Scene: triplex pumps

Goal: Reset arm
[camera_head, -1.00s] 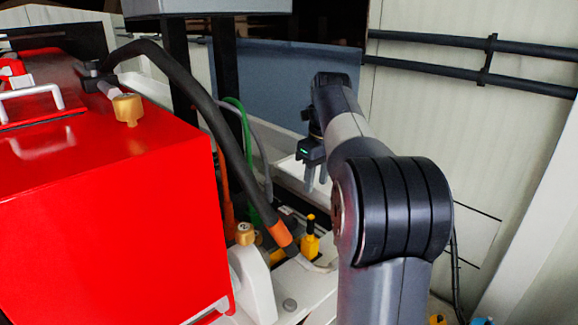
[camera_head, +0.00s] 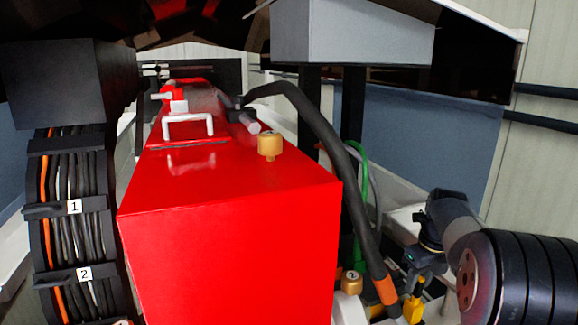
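My arm (camera_head: 525,275) is at the lower right of the head view, its large black joint cut off by the right edge. My gripper (camera_head: 420,285) hangs from the wrist to the left of that joint, with a small green light on its body. Its fingers point down and appear apart, with nothing seen between them. They are small in view and close in the picture to a yellow fitting (camera_head: 413,308), but I cannot tell whether they touch it.
A large red pump housing (camera_head: 230,240) with a white handle (camera_head: 188,127) fills the middle. A black hose (camera_head: 325,135) with an orange end arches between it and my gripper. A cable rack (camera_head: 75,200) stands left. A grey box (camera_head: 365,32) hangs above.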

